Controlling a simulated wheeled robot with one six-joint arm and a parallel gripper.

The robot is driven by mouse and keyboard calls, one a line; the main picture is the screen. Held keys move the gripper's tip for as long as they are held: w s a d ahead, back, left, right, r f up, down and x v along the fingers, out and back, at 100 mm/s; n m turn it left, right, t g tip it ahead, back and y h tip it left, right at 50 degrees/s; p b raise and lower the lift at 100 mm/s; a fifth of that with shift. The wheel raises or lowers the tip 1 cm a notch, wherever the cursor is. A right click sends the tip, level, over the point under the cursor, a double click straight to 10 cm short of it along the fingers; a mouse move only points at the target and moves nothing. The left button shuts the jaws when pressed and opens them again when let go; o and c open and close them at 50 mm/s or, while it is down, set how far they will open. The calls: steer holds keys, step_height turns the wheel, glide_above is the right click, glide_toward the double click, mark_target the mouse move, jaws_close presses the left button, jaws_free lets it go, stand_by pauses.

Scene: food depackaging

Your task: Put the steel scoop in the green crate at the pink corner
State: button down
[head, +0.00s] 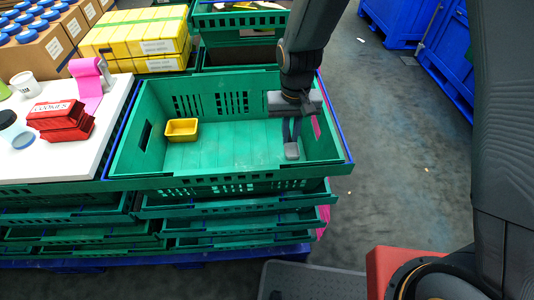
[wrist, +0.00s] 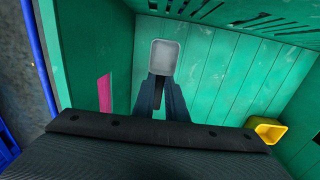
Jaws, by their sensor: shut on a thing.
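The steel scoop (head: 292,151) is a small grey, square-bowled thing inside the top green crate (head: 240,182), towards its right end. My gripper (head: 291,130) points down into the crate and is shut on the scoop's handle. In the wrist view the scoop's bowl (wrist: 165,57) sticks out past the fingertips of my gripper (wrist: 161,88), over the green floor. I cannot tell whether it touches the floor. The pink mark (wrist: 104,93) is on the crate's wall, left of the scoop in the wrist view; a strip of pink (head: 317,127) shows at the crate's right end in the head view.
A yellow tub (head: 182,130) sits in the crate's left part; the floor between is bare. A white table (head: 60,160) at left holds red boxes (head: 62,119) and a pink roll (head: 90,84). Blue bins (head: 448,55) stand at the back right.

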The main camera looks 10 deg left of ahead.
steer(key=shift+f+p, duration=0.8)
steer(key=shift+f, duration=3.9)
steer(key=shift+f, duration=0.1)
steer(key=c, duration=1.8)
jaws_free()
steer(key=shift+o, duration=0.2)
step_height(320, 180, up, 12)
steer(key=shift+r+b, duration=0.15)
steer(key=shift+b, duration=0.95)
